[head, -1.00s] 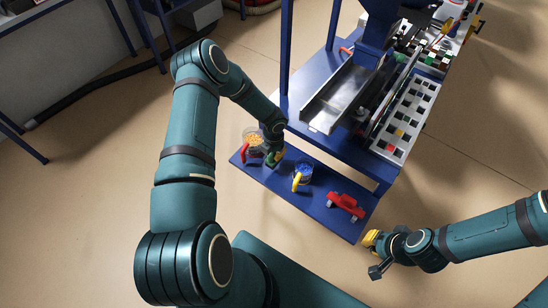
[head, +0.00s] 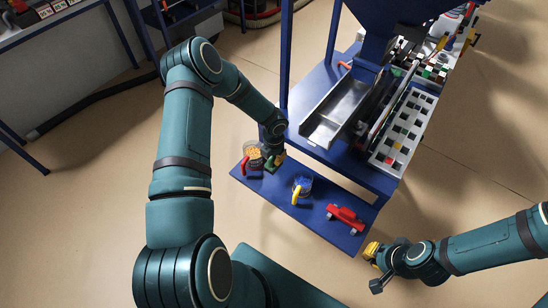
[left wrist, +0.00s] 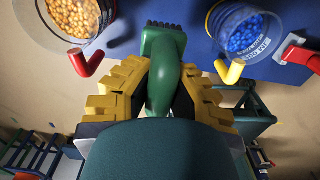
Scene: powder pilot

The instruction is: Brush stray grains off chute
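A green brush (left wrist: 165,78) with dark bristles is at the blue lower shelf (head: 272,185), between two clear tubs. It also shows in the head view (head: 269,163), partly hidden. My left gripper (left wrist: 167,66) has its yellow fingers close on both sides of the green handle and looks shut on it.
A tub of orange grains (head: 254,155) with a red handle stands left of the brush. A tub of blue grains (head: 303,184) with a yellow handle stands right of it. A red clamp-like item (head: 345,217) lies further right. A blue post (head: 286,55) rises beside the chute.

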